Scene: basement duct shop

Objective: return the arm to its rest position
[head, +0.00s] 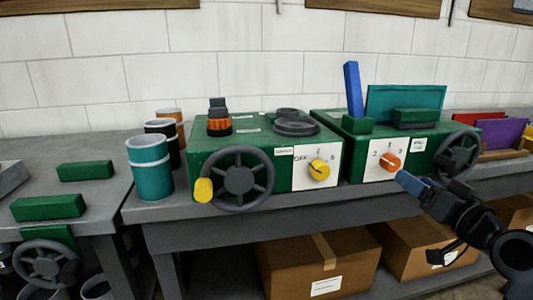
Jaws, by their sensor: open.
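My gripper (412,186) is at the right in the head view, in front of the right green machine (345,146). Its blue-tipped end is close in the picture to the orange knob (390,162) on that machine's white panel. I cannot tell whether it touches the knob. The jaws are open and I see nothing between them. My black arm comes in from the lower right corner and hides part of the bench front.
The left green machine (213,158) has a handwheel (238,177) and a yellow knob (319,170). Cups, including a teal one (151,180), stand at its left. Cardboard boxes (290,262) sit below the grey bench (220,212). Green blocks lie on the left table (103,198).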

